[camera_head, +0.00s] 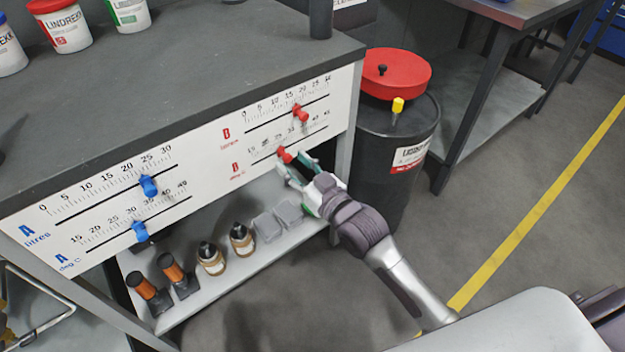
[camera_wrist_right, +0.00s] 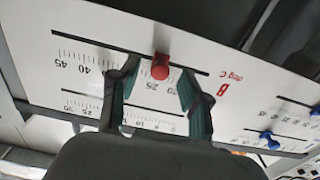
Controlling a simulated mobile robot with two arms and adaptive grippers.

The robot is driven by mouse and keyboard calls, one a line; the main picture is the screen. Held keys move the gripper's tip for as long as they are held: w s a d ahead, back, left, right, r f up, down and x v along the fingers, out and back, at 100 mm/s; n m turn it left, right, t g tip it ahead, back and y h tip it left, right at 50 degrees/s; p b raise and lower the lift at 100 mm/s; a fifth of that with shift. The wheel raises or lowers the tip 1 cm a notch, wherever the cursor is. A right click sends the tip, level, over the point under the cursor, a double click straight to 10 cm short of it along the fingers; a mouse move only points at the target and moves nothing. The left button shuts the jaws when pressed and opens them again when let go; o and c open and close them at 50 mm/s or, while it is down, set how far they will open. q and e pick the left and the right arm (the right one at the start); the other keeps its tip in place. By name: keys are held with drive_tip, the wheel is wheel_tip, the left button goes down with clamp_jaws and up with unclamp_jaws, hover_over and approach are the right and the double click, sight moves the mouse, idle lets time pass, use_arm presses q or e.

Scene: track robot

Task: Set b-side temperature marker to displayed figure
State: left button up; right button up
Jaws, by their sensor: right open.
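The b-side temperature marker is a red knob (camera_head: 285,154) on the lower slot of the B scale, marked "deg C", on the white panel (camera_head: 213,155). In the right wrist view the knob (camera_wrist_right: 160,67) sits between my right gripper's fingers (camera_wrist_right: 160,75), with a gap on each side. The scale looks upside down there, and the knob seems near 20 to 25. My right gripper (camera_head: 297,167) is open at the panel's front. The other red knob (camera_head: 300,112) sits on the B litres slot above. No display with a figure is readable. My left gripper is not in view.
Blue knobs sit on the A litres (camera_head: 148,185) and A deg C (camera_head: 140,231) slots. A shelf (camera_head: 225,265) below holds bottles, orange-handled tools and grey blocks. A black drum (camera_head: 395,160) with a red lid (camera_head: 395,72) stands right of the bench, close to my right arm.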

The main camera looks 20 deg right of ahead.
drive_tip(key=v, duration=0.9)
drive_tip(key=shift+s, duration=0.3)
